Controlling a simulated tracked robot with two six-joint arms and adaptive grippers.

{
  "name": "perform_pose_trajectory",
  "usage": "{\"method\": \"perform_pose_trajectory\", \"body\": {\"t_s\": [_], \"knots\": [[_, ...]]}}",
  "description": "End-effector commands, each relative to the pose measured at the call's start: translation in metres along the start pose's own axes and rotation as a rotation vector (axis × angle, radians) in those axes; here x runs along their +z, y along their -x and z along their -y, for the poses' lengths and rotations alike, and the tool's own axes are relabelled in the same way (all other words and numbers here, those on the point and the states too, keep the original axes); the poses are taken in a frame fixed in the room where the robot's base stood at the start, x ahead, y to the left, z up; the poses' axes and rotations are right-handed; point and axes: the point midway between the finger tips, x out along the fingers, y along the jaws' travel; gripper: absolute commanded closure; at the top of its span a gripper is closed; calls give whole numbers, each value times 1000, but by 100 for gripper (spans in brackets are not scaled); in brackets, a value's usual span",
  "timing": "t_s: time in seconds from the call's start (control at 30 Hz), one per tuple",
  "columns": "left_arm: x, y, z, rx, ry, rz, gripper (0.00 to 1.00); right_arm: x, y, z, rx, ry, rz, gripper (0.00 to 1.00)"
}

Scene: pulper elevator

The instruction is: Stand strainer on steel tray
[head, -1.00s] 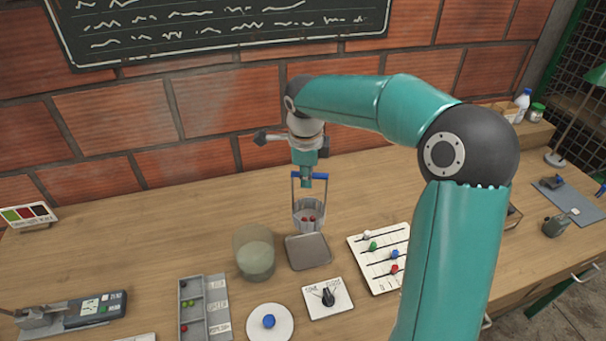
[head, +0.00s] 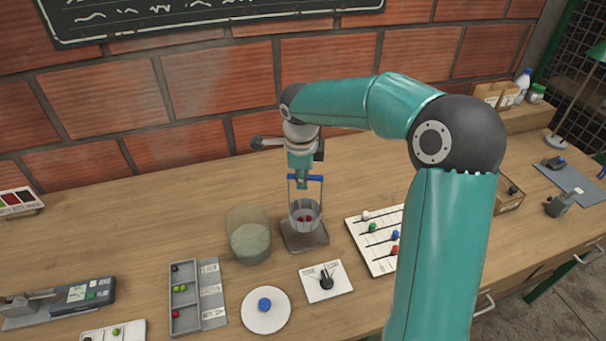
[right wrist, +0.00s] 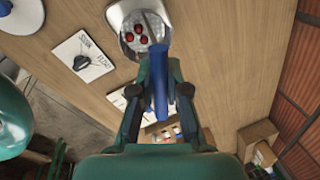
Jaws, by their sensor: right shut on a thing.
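The strainer (head: 304,217) is a grey basket with a tall handle and a blue grip bar. Red berries lie in it, and they also show in the right wrist view (right wrist: 138,33). My right gripper (head: 302,180) is shut on the blue bar, which also shows in the right wrist view (right wrist: 158,75). The strainer hangs upright at the steel tray (head: 312,241), over its back part. I cannot tell whether its bottom touches the tray. My left gripper is not in view.
A slider board (head: 376,240) lies to the right. A dial card (head: 326,282), a white dish with a blue ball (head: 265,309) and a sorting box (head: 197,297) are in front. The table behind is clear.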

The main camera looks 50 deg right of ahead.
Motion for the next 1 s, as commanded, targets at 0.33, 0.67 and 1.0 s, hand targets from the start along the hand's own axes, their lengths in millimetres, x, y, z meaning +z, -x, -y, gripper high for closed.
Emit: {"method": "perform_pose_trajectory", "body": {"t_s": [0.33,0.67,1.0], "knots": [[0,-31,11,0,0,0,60,0,-32,-6,-1,0,0,100],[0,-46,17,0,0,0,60,0,-49,-10,-1,1,0,100],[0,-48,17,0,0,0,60,0,-50,-10,-1,1,0,100]]}}
